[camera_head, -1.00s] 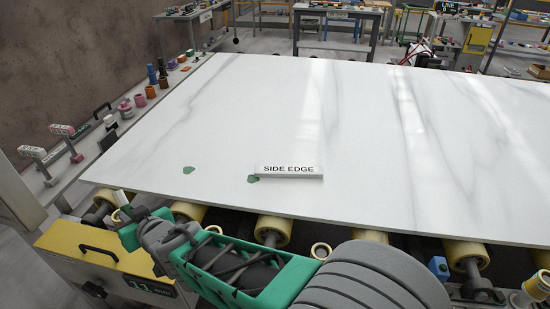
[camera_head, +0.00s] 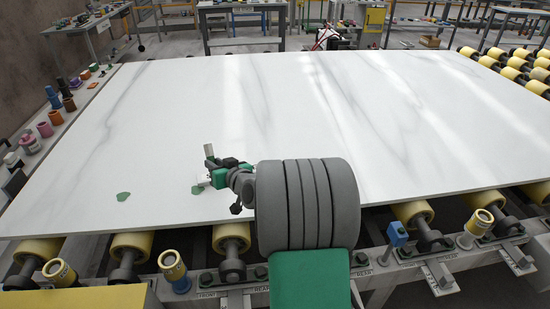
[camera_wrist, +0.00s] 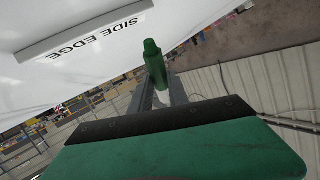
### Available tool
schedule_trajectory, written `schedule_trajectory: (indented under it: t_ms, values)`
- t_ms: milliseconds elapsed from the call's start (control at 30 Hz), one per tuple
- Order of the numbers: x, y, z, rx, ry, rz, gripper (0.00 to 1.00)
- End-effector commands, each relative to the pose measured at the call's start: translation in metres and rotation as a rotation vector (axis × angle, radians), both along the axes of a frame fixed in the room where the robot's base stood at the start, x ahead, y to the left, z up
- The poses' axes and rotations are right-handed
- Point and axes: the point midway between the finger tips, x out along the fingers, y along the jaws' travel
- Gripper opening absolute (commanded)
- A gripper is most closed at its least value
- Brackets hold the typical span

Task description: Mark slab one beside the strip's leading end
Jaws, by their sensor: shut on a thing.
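A large white veined slab (camera_head: 330,95) lies flat on yellow rollers. Two green marks show near its front left: one on the left (camera_head: 123,197), one by the strip (camera_head: 196,190). The white strip lettered SIDE EDGE (camera_wrist: 85,33) lies on the slab in the wrist view. In the head view my arm hides most of it; a small white part (camera_head: 202,182) shows. My gripper (camera_head: 212,162) is over the slab beside the strip. In the wrist view it (camera_wrist: 164,96) is shut on a green crayon-like marker (camera_wrist: 155,65), whose tip points toward the slab. I cannot tell whether it touches.
Yellow rollers (camera_head: 232,237) and a frame rail run along the slab's front edge. Bottles and coloured pots (camera_head: 55,118) line a ledge at the left. Workbenches (camera_head: 240,15) stand behind. The slab's right side is clear.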

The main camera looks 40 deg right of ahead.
Motion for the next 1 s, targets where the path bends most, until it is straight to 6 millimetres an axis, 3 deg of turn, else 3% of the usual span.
schedule_trajectory:
  t_ms: [33, 100, 200, 333, 567, 1000]
  values:
    - [-0.005, -0.04, -0.012, 0.018, -0.005, -0.031, 0.0]
    - [-0.014, -0.084, -0.017, 0.033, -0.021, -0.049, 0.0]
    - [-0.033, -0.133, -0.022, 0.052, -0.039, -0.075, 0.0]
    - [-0.053, -0.17, -0.024, 0.065, -0.054, -0.095, 0.0]
    - [-0.06, -0.181, -0.03, 0.072, -0.059, -0.1, 0.0]
    - [-0.06, -0.181, -0.08, 0.073, -0.058, -0.101, 0.0]
